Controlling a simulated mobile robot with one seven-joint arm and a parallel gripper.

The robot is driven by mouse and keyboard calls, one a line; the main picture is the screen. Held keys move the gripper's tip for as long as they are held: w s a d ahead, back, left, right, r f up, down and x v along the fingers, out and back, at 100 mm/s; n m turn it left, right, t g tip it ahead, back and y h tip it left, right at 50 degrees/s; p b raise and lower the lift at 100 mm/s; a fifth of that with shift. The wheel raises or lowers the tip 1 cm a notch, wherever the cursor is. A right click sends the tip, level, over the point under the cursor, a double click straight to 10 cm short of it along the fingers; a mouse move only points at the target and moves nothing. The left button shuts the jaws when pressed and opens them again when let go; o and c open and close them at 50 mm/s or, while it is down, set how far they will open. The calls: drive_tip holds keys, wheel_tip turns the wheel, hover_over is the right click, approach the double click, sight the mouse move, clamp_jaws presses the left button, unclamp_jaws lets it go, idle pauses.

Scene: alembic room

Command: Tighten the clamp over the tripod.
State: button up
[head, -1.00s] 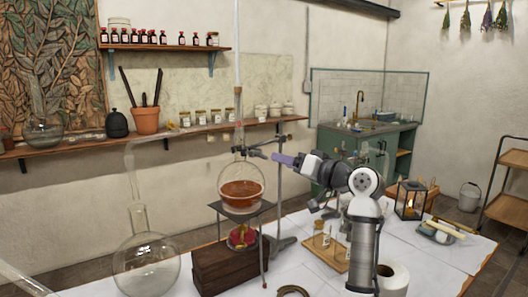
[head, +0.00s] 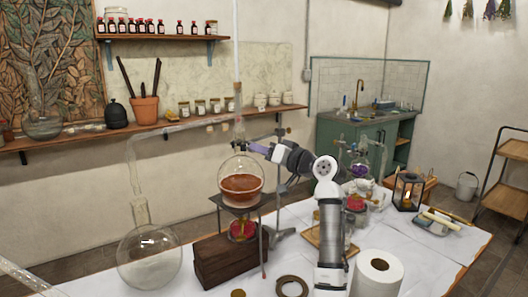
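The tripod (head: 226,205) stands on the table with a dark plate on top. A round flask of amber liquid (head: 241,187) sits over it, with a red burner (head: 242,230) beneath. The clamp over the tripod is by the flask's neck, near the upright stand rod (head: 279,170); it is small and mostly covered by my gripper. My gripper (head: 257,148), with a purplish tip, reaches from the right to the clamp, just right of the flask's neck. Whether it touches the clamp, and whether its fingers are closed, is too small to tell.
A large round flask (head: 148,260) stands left of a wooden block (head: 228,262). A paper roll (head: 376,276) and a cork ring (head: 291,286) are at the front. A second flask setup (head: 360,170) and a lantern (head: 407,190) stand on the right.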

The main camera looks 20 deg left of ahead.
drive_tip(key=c, duration=0.5)
